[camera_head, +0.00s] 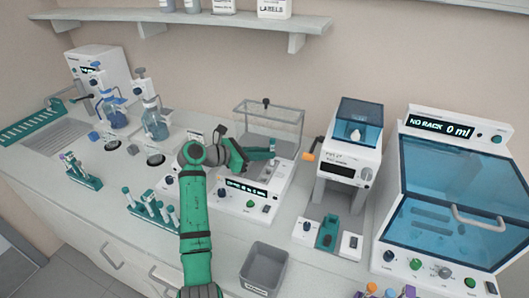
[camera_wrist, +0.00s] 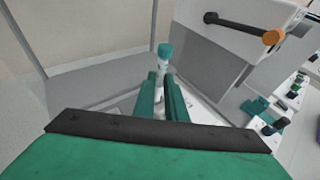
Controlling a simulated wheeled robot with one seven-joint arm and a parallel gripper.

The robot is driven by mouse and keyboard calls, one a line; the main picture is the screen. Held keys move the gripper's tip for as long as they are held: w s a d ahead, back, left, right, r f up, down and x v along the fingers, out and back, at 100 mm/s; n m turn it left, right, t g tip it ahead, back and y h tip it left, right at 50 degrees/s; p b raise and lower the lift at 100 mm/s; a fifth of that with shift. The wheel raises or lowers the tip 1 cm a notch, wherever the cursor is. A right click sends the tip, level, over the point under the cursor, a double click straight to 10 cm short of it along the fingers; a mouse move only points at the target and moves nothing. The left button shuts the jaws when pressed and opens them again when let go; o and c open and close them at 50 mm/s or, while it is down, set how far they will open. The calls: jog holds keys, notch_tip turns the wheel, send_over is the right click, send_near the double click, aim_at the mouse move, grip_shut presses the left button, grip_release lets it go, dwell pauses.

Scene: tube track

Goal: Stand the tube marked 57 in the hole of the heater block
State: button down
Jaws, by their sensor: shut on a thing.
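My gripper (camera_head: 258,153) is shut on a tube with a teal cap (camera_head: 272,144), above the back of a white instrument with a dark display (camera_head: 243,190). In the wrist view, the teal cap (camera_wrist: 165,50) and a short pale part of the tube stand up between the fingers (camera_wrist: 161,90). The mark on the tube cannot be read, so I cannot tell whether it is 57. I cannot pick out the heater block or its hole for sure; my arm hides part of the bench beside the white instrument.
A clear box (camera_head: 268,122) stands behind my gripper. An instrument with a blue cover and orange handle (camera_head: 309,157) is to the right, beside a large blue-lidded cabinet (camera_head: 462,175). A grey bin (camera_head: 264,266) is in front. Teal tube racks (camera_head: 85,179) stand on the left.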

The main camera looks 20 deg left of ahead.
jog(key=shift+f, duration=0.85)
dwell(0.3)
jog(key=c, duration=1.7)
grip_release()
jog(key=v, duration=1.1)
